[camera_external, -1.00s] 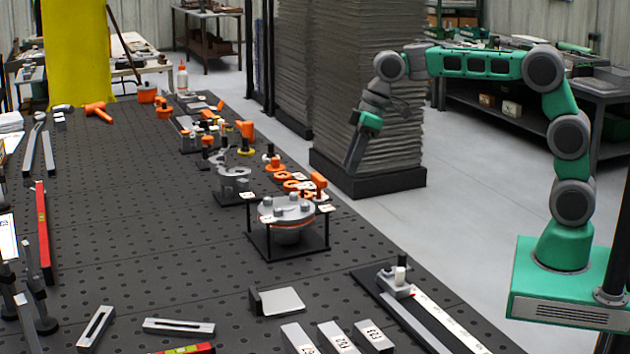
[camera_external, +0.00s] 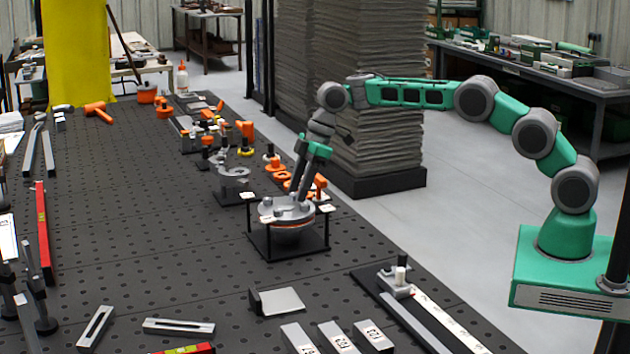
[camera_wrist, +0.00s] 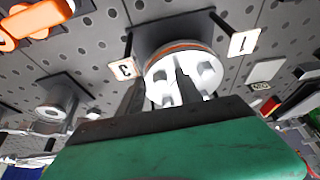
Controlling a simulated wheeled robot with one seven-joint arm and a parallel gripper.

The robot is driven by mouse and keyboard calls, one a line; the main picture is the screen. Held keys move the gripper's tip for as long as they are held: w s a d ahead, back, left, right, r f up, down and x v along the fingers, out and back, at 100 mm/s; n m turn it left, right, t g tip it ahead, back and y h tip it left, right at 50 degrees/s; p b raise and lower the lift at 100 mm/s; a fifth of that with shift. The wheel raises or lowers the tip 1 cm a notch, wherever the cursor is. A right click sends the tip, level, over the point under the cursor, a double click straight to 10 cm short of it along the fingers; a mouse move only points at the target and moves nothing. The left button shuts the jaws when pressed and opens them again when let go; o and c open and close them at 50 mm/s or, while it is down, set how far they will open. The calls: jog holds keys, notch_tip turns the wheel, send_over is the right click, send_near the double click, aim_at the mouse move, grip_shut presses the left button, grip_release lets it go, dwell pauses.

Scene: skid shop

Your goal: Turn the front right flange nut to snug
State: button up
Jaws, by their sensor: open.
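The flange (camera_external: 268,214) is a round grey disc with raised nuts and an orange ring beneath, held in a black stand (camera_external: 322,244). My gripper (camera_external: 297,196) is open and points down over the flange from behind, its fingertips close to the nuts. In the wrist view the flange (camera_wrist: 180,58) shows with several nuts, among them one nut (camera_wrist: 207,70) right of the right finger and one nut (camera_wrist: 159,74) between the fingers. My fingers hide part of the flange. I cannot tell which nut is the front right one, nor whether a finger touches any.
White tags (camera_wrist: 244,41) stand on posts around the flange. A grey clamp-like fixture (camera_external: 232,180) and orange parts (camera_external: 278,176) stand behind. A grey angled plate (camera_external: 278,300) lies in front. The perforated bench top (camera_external: 170,230) to the left is mostly clear.

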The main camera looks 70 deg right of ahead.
grip_shut()
dwell(0.4)
